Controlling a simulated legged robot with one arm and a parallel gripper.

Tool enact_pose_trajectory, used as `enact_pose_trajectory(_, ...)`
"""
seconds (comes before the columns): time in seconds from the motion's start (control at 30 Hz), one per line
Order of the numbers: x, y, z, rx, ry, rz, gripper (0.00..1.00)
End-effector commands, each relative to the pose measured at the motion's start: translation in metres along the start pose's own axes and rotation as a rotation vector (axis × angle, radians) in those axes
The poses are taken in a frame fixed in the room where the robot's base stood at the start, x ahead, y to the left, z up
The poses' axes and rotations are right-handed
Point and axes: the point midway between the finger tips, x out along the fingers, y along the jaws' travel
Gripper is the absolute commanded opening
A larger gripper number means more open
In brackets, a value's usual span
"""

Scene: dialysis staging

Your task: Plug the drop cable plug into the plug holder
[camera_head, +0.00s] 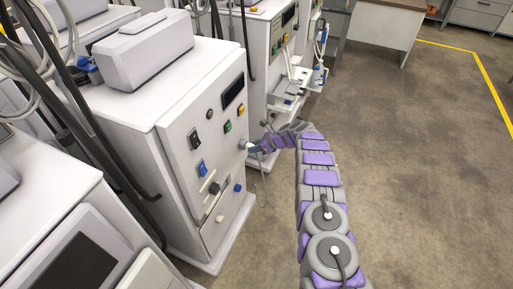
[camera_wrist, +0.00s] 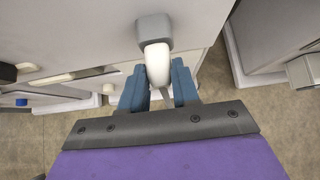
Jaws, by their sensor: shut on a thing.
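The drop cable plug is a white curved piece (camera_wrist: 157,62) between the two blue fingers of my gripper (camera_wrist: 159,76) in the wrist view. My gripper is shut on it. The plug's far end meets a grey block (camera_wrist: 153,32) on the white machine's face, which looks like the plug holder. I cannot tell how deep the plug sits in it. In the head view my gripper (camera_head: 254,149) is at the right edge of the near machine's front panel, beside a small pale fitting (camera_head: 243,144). A thin grey cable (camera_head: 264,186) hangs below my gripper.
The near white machine (camera_head: 180,110) has switches and knobs on its panel and a grey box (camera_head: 145,50) on top. Another machine (camera_head: 262,60) stands just behind, close to my arm. Dark hoses (camera_head: 75,125) run at left. Open floor (camera_head: 410,160) lies to the right.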

Motion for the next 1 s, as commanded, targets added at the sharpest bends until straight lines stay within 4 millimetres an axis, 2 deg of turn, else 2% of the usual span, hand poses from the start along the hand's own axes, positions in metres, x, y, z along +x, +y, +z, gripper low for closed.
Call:
enact_pose_trajectory(0.17, 0.003, 0.0, 0.003, 0.001, -0.001, 0.0, 0.0)
enact_pose_trajectory(0.2, 0.003, 0.0, 0.003, 0.0, -0.001, 0.0, 0.31)
enact_pose_trajectory(0.5, 0.003, 0.0, 0.002, 0.001, -0.001, 0.0, 0.6)
enact_pose_trajectory(0.8, 0.001, 0.0, 0.002, 0.001, -0.001, -0.001, 0.6)
enact_pose_trajectory(1.0, -0.019, -0.001, 0.003, 0.004, 0.0, -0.002, 0.6)
